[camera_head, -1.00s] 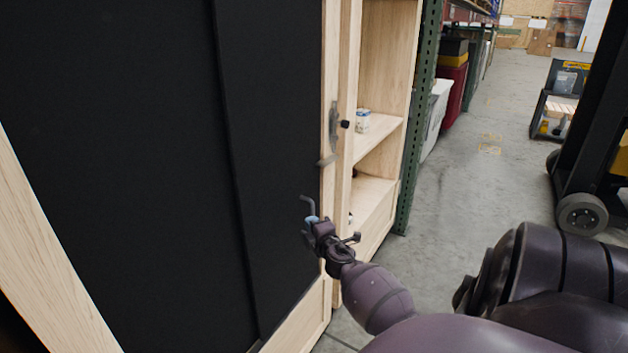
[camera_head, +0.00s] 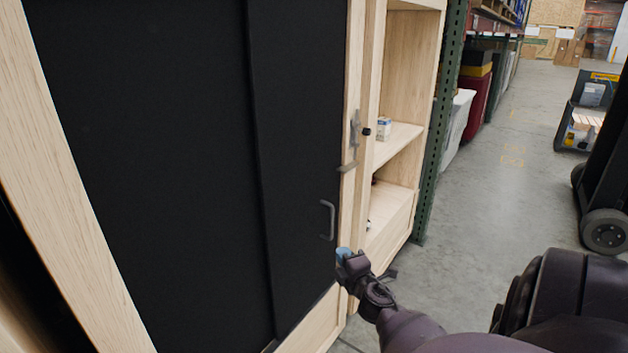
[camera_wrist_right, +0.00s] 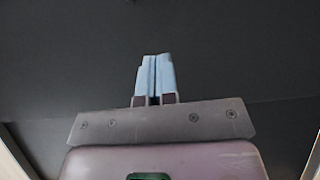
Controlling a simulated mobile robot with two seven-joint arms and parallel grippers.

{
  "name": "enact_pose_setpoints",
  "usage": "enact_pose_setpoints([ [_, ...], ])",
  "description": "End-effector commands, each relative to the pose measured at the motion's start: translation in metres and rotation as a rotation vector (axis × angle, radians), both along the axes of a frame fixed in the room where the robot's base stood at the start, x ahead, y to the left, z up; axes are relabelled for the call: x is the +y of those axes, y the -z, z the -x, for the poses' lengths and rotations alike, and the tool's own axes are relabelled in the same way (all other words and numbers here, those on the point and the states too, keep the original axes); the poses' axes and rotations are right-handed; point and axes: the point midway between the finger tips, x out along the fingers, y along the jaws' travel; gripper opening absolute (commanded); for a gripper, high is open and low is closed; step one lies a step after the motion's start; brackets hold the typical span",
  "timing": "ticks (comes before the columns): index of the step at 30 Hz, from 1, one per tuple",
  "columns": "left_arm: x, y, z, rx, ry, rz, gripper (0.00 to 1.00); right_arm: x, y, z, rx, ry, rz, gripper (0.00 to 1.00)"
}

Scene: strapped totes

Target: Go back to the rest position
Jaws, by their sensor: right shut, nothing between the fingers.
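My right gripper (camera_head: 343,254) is in front of the lower right part of a black sliding door panel (camera_head: 297,130), just below a grey bar handle (camera_head: 327,220). In the right wrist view its two blue fingertips (camera_wrist_right: 155,75) are pressed together with nothing between them, against a dark surface. The gripper looks apart from the handle. My right arm comes in from the lower right. My left gripper is not in view.
The wooden cabinet (camera_head: 352,60) holds the black panels. Open shelves (camera_head: 398,140) with a small carton (camera_head: 384,128) stand to the right, beside a green rack post (camera_head: 440,130). A forklift (camera_head: 604,190) is at the right edge. The grey floor (camera_head: 490,180) between is clear.

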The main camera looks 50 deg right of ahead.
Motion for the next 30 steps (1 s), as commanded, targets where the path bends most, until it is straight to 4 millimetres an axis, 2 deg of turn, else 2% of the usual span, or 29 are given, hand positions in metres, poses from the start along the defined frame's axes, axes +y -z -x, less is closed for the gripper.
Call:
enact_pose_setpoints([
  [8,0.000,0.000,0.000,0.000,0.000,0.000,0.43,0.000,0.000,0.001,-0.003,0.001,-0.005,0.00],
  [12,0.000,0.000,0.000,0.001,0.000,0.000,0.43,-0.002,-0.001,0.002,-0.047,0.025,-0.106,0.00],
  [14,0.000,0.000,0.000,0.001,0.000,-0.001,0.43,0.005,-0.002,-0.001,-0.083,0.024,-0.190,0.00],
  [17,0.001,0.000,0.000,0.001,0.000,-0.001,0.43,0.032,0.004,-0.007,-0.136,0.001,-0.383,0.00],
  [22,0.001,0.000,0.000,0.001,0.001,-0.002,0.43,0.101,0.039,0.006,-0.145,-0.035,-0.762,0.00],
  [26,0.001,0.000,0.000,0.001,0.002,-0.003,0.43,0.166,0.071,0.033,-0.095,-0.044,-1.061,0.00],
  [30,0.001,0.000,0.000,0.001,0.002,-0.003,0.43,0.234,0.099,0.072,-0.013,-0.030,-1.327,0.00],
])
